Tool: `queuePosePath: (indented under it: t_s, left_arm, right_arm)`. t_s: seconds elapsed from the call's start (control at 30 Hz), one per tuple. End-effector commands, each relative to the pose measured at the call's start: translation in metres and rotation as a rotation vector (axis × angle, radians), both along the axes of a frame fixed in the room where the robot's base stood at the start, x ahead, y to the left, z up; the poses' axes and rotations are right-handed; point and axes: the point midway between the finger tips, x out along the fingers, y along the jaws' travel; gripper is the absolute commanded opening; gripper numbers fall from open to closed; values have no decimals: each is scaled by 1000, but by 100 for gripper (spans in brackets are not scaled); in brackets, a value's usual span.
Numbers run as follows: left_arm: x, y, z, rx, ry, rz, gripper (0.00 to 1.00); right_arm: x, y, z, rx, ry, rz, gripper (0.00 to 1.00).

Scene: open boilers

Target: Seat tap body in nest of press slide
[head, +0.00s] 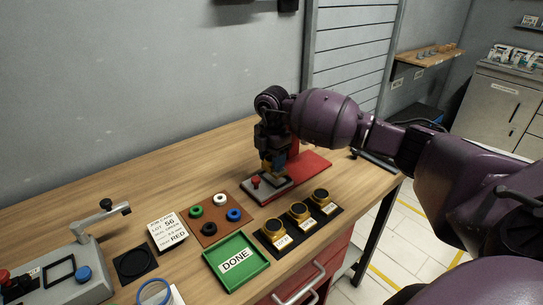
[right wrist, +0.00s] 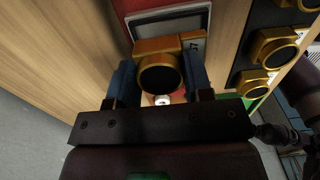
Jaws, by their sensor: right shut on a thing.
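A brass tap body (right wrist: 165,45) with a dark round face is between the two blue fingers of my right gripper (right wrist: 158,70) in the right wrist view. The gripper is shut on it. In the head view my right gripper (head: 274,160) points down over the press slide (head: 268,193), a grey plate with a dark top. The slide's pale nest area (right wrist: 172,24) shows just beyond the tap body in the right wrist view. The gripper hides much of the press, and I cannot tell whether the tap body touches the nest. My left gripper is not in view.
A red press base (head: 312,164) lies behind the slide, with a red knob (head: 255,181) at its front left. Several tap bodies stand on a black strip (head: 283,247). A green DONE tray (head: 258,271), a brown ring board (head: 208,229) and a job card (head: 168,230) lie left.

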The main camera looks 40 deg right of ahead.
Motion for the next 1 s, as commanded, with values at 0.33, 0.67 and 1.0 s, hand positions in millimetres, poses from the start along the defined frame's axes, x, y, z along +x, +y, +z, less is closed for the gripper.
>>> queuePosePath:
  t_s: [0.33, 0.67, 1.0]
  left_arm:
    - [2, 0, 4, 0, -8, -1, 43]
    - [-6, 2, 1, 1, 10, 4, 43]
    - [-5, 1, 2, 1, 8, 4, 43]
  right_arm:
    - [0, 0, 2, 0, -3, 0, 12]
    - [0, -1, 1, 0, -3, 1, 12]
    - [0, -1, 0, 0, -2, 1, 12]
